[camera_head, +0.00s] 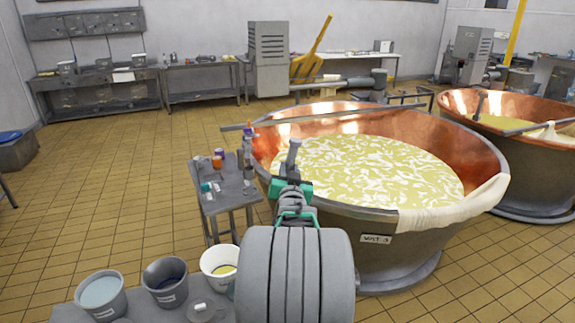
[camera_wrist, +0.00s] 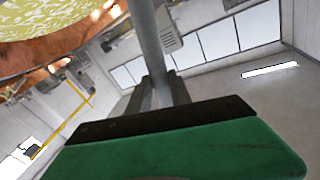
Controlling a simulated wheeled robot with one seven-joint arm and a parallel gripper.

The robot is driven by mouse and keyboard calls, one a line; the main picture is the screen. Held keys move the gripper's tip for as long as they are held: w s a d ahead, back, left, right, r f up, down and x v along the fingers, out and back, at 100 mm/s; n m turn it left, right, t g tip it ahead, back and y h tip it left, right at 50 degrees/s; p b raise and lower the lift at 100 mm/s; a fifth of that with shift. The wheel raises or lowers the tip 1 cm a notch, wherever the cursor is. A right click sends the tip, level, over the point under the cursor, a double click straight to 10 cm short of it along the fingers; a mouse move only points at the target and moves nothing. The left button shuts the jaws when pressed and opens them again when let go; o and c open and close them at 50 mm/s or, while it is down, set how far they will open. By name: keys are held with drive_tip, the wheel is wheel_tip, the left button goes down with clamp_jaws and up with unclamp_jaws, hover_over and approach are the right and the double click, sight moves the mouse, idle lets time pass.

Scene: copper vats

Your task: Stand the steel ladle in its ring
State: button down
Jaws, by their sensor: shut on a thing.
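My gripper (camera_head: 292,184) is near the left rim of the near copper vat, in the middle of the head view. It is shut on a grey metal rod (camera_head: 292,156), which looks like the handle of the steel ladle. The rod also shows in the wrist view (camera_wrist: 149,40), running up from between the fingers (camera_wrist: 163,92). The ladle's bowl cannot be made out. A low round grey piece with a white label (camera_head: 201,311) lies on the front bench; I cannot tell whether it is the ladle's ring.
The near vat (camera_head: 385,212) holds curd, with a bar (camera_head: 320,119) across it and cloth on its rim. A small grey table (camera_head: 228,201) with cups stands left of it. Three buckets (camera_head: 165,280) stand on the front bench (camera_head: 75,312).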

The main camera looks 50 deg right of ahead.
wheel_tip(320, 180, down, 7)
drive_tip(key=s+d+b, duration=0.1)
drive_tip(key=b, duration=0.3)
drive_tip(key=shift+s+d, duration=0.15)
drive_tip(key=shift+s, duration=0.05)
drive_tip(key=shift+f+b, duration=0.1)
drive_tip(key=shift+b, duration=0.95)
idle(0.4)
drive_tip(key=c, duration=1.5)
unclamp_jaws()
drive_tip(key=o, duration=0.4)
drive_tip(key=shift+s, duration=0.1)
drive_tip(key=shift+a, duration=0.2)
